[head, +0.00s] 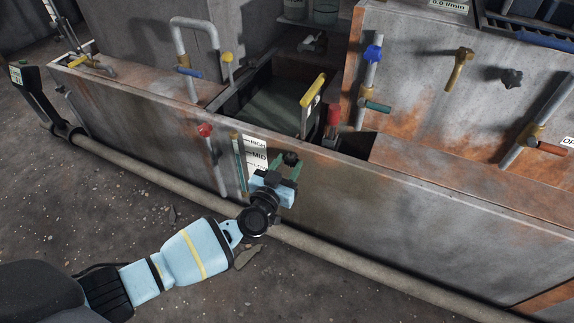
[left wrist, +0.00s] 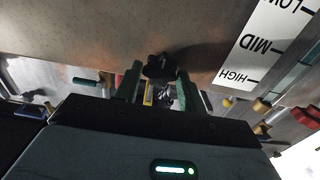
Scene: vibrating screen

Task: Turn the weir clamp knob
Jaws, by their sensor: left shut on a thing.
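The weir clamp knob (head: 291,158) is a small black lobed knob on the front wall of the grey, rusty tank, just right of the level scale. It also shows in the left wrist view (left wrist: 158,66). My left gripper (head: 288,168) reaches up to it from the lower left, with its green fingers on either side of the knob, shut on it. The white scale (head: 257,157) reads HIGH, MID and LOW, and appears upside down in the left wrist view (left wrist: 262,45). My right gripper is in neither view.
A red-handled valve (head: 205,130) stands left of the scale. A yellow-topped plate (head: 313,90) and a red-capped part (head: 333,116) rise above the tank wall. A long pipe (head: 330,254) runs along the wall's foot. The floor at front left is mostly open.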

